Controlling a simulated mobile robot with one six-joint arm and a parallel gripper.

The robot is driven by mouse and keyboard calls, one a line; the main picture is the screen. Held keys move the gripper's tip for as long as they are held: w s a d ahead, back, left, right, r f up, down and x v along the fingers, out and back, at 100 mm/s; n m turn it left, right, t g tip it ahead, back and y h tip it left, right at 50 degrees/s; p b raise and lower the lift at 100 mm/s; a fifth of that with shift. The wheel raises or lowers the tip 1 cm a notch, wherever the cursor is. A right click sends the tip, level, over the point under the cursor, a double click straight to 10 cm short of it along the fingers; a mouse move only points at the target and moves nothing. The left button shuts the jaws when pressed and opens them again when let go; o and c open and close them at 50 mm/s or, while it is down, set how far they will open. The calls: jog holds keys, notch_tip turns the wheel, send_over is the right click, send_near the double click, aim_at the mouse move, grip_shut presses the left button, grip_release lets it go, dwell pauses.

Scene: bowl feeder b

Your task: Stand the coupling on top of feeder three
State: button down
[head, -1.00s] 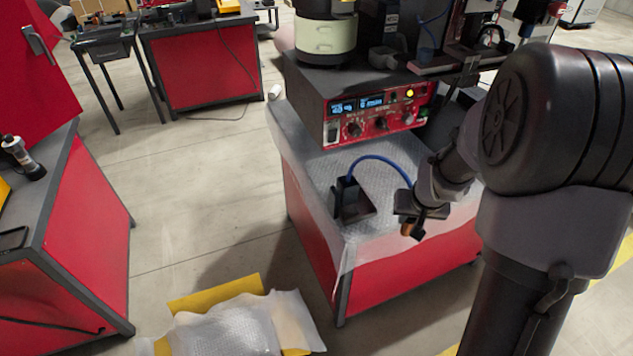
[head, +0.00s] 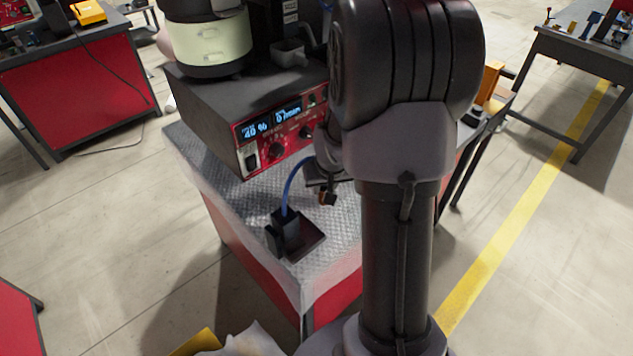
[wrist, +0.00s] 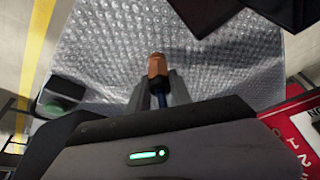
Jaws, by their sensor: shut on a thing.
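My gripper (head: 326,190) hangs over the bubble-wrapped bench, partly hidden behind my arm. It is shut on a small copper-coloured piece, which I take as the coupling (head: 328,199). In the wrist view the coupling (wrist: 157,66) sticks out between the two grey fingers of my gripper (wrist: 160,90), with something blue behind it. A feeder with a cream-banded bowl (head: 210,45) stands on a dark box with a red control panel (head: 270,140) reading 40 %. I cannot read a feeder number, so I cannot tell whether it is feeder three.
A black holder (head: 290,235) with a blue hose (head: 291,184) stands on the bubble wrap (head: 222,172), left of my gripper. A grey cup-like part (head: 290,53) is beside the bowl. A red bench (head: 85,95) is at the left and a table (head: 575,50) at the far right. Floor is open between.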

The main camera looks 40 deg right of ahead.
notch_tip(320, 180, down, 2)
jog(key=shift+s+f, duration=0.1)
jog(key=shift+s+r, duration=0.15)
jog(key=shift+r, duration=0.15)
jog(key=shift+a+f, duration=0.1)
jog(key=shift+f, duration=0.1)
jog(key=c, duration=1.2)
grip_release()
jog(key=shift+o, duration=0.2)
jog(key=shift+r, duration=0.1)
